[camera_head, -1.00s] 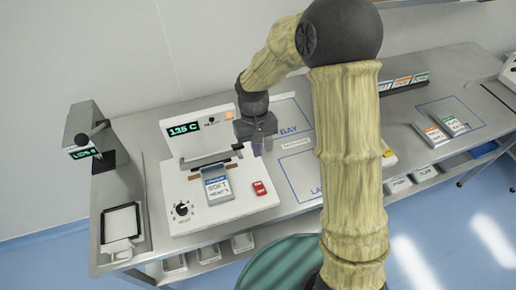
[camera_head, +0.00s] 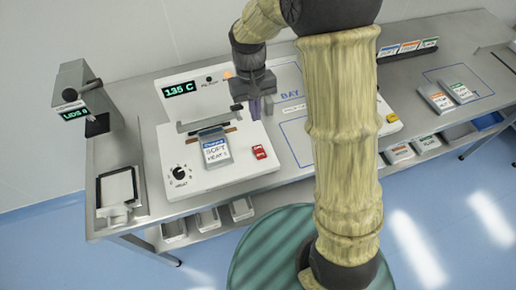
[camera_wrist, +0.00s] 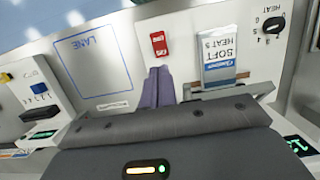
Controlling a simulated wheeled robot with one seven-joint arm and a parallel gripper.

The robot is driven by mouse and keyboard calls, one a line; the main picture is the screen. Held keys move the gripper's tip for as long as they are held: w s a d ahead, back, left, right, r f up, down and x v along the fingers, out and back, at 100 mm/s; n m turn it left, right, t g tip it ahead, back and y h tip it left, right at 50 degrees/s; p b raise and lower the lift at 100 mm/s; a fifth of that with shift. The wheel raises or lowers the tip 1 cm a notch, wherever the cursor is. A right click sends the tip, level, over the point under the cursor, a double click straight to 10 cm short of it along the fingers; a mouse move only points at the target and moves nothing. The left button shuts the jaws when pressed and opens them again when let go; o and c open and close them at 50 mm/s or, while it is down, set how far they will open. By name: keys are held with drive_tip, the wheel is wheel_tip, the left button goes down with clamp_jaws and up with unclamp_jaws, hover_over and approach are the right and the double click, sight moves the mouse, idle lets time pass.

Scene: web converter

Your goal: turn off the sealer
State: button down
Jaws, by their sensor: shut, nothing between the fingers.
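The sealer (camera_head: 165,158) is a white machine at the left of the bench. Its display (camera_head: 180,88) reads 135 C, and an orange lamp (camera_head: 227,74) shows near its top right. A red switch (camera_head: 259,152) sits on its front right; it also shows in the wrist view (camera_wrist: 159,43). A dial (camera_head: 179,173) is at the front left. A packet marked SOFT (camera_head: 215,152) lies on the sealer, left of the switch. My gripper (camera_head: 261,113) is shut and empty, above the sealer's right side behind the switch. In the wrist view its purple fingertips (camera_wrist: 159,72) point toward the switch, apart from it.
A grey device with a green display (camera_head: 75,113) and a framed tray (camera_head: 118,190) stand left of the sealer. Outlined bench areas lie to the right, one marked LANE (camera_wrist: 92,63). Bins (camera_head: 208,220) sit below the bench front.

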sight(260, 153)
drive_tip(key=p+x, duration=0.3)
drive_tip(key=x, duration=1.1)
drive_tip(key=shift+a, duration=0.1)
drive_tip(key=shift+w, duration=0.1)
